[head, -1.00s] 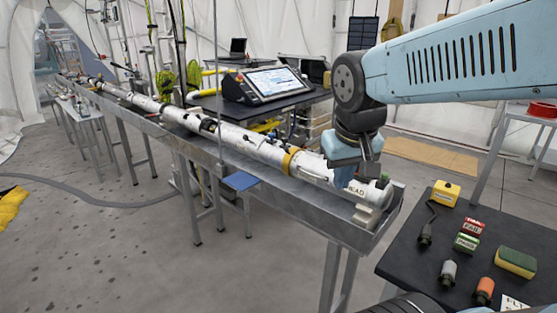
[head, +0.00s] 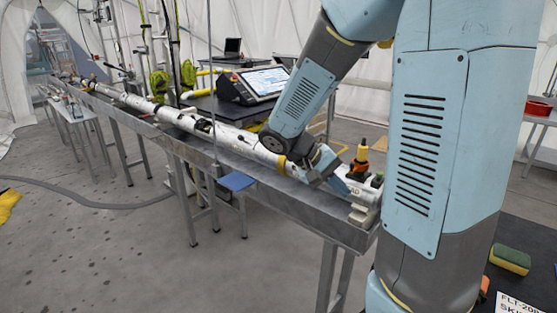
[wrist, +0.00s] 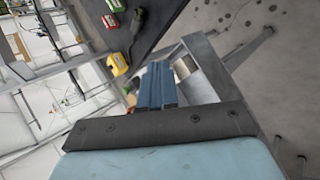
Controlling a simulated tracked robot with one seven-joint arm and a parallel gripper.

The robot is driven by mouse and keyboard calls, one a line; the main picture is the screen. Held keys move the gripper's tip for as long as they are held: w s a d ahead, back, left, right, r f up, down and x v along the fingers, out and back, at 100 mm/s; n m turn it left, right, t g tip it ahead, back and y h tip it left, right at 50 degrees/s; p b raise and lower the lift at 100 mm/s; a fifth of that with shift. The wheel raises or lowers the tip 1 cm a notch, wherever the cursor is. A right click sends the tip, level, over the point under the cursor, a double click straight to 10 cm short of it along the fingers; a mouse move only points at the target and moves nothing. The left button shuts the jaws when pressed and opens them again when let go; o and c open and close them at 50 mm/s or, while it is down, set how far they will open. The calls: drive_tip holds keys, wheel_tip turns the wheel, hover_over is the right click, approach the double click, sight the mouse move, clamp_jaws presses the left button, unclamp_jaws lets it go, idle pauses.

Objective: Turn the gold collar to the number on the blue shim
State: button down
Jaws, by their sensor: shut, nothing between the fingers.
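The gold collar (head: 282,163) is a narrow band around the long white tube in the head view, mostly hidden by my arm. My gripper (head: 340,187) lies low along the tube, right of the collar, pointing toward the tube's right end. In the wrist view its blue fingers (wrist: 158,70) are together with nothing between them. I cannot tell whether they touch the tube. I cannot pick out the blue shim for sure, nor read a number on it.
The tube rests in a long grey metal trough (head: 265,200) on legs. An orange and yellow fitting (head: 360,160) stands near its right end. A screen (head: 262,84) is behind. A dark table with a sponge (head: 510,259) is at right. My arm hides much of the right side.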

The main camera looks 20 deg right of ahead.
drive_tip(key=w+a+f+n+t+h, duration=0.1)
drive_tip(key=w+a+f+t+h, duration=0.15)
drive_tip(key=w+h, duration=0.3)
drive_tip(key=w+a+f+n+t+h, duration=0.1)
drive_tip(key=w+f+n+t+h, duration=0.15)
drive_tip(key=w+h, duration=0.35)
drive_tip(key=w+a+f+n+t+y, duration=0.4)
drive_tip(key=w+a+f+n+t, duration=0.7)
drive_tip(key=t, duration=0.5)
drive_tip(key=shift+m, duration=0.95)
drive_tip(key=r+x, duration=0.1)
drive_tip(key=x, duration=0.3)
drive_tip(key=a+x, duration=0.1)
drive_tip(key=x, duration=0.4)
drive_tip(key=s+r+x, duration=0.1)
drive_tip(key=x, duration=0.4)
drive_tip(key=shift+a+r, duration=0.2)
drive_tip(key=shift+r, duration=0.05)
drive_tip(key=shift+w+d+r+g, duration=0.35)
drive_tip(key=shift+d+r+g, duration=0.1)
drive_tip(key=shift+r, duration=0.15)
drive_tip(key=shift+t+y, duration=0.25)
